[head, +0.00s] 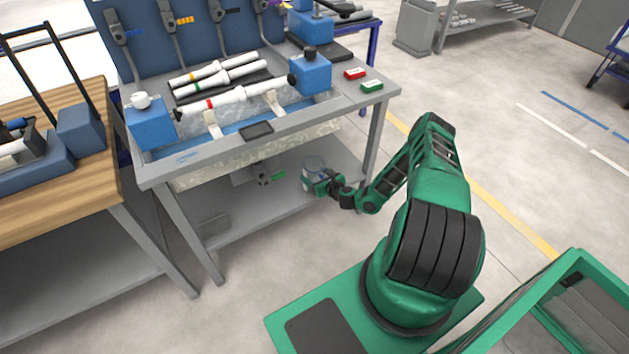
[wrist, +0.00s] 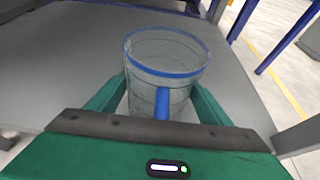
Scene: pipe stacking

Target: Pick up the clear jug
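The clear jug (head: 311,166) stands upright on the lower shelf of the grey workbench, near its right end. In the wrist view the jug (wrist: 143,90) is see-through, with a blue rim and a blue handle (wrist: 162,103) facing my gripper. My gripper (head: 322,184) is at the jug, low over the shelf. In the wrist view my gripper (wrist: 158,88) has its green fingers spread, one on each side of the jug. I cannot tell whether the fingers touch its wall. The jug's far side and base are partly hidden.
The lower shelf (head: 258,213) has free room left of the jug. A dark tool (head: 263,178) is close by on the left. The bench top (head: 345,92) overhangs the shelf, and a bench leg (head: 376,140) stands to the right. A wooden table (head: 70,170) is on the left.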

